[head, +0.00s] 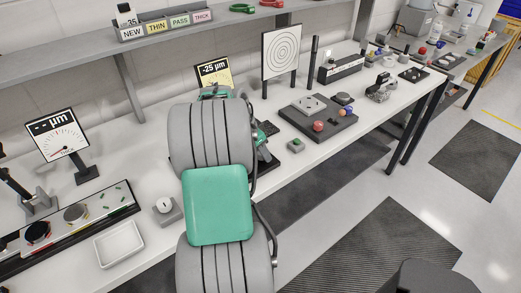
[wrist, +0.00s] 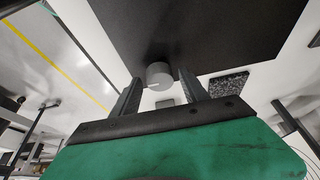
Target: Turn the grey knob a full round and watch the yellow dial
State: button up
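A grey knob (wrist: 159,73) shows in the wrist view, a short round cylinder by a large black plate. My gripper (wrist: 160,82) has its two dark fingers apart, one on each side of the knob. A gap shows between the knob and each finger, so it is not gripped. In the head view my green and grey arm hides the gripper tips and this knob.
A white dial (head: 58,138) stands at the left, near a small block with a pale knob (head: 165,204) and a white tray (head: 119,243). A target board (head: 281,52) and a dark plate with coloured balls (head: 335,128) stand to the right. A shelf (head: 60,42) runs above.

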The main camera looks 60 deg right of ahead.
grip_shut()
dwell(0.3)
jog(key=shift+n+b, duration=0.4)
jog(key=shift+n, duration=0.1)
jog(key=n+t+b, duration=0.1)
jog(key=n+b, duration=0.1)
jog(key=shift+s+f+n+h, duration=0.1)
jog(key=shift+s+n+h, duration=0.05)
jog(key=shift+n+h, duration=0.2)
jog(key=n+t+b, duration=0.1)
jog(key=n+b, duration=0.1)
jog(key=n, duration=0.1)
jog(key=shift+s+n+t, duration=0.1)
jog(key=shift+n+t, duration=0.2)
jog(key=shift+n, duration=0.05)
jog(key=n+t+b, duration=0.1)
jog(key=n, duration=0.2)
jog(key=shift+s, duration=0.1)
jog(key=shift+d+r+n+t+y+b, duration=0.1)
jog(key=shift+n+t+y+b, duration=0.2)
jog(key=shift+n, duration=0.75)
jog(key=shift+r+n+t+y+b, duration=0.1)
jog(key=shift+n+t+y, duration=0.3)
jog(key=shift+n, duration=0.65)
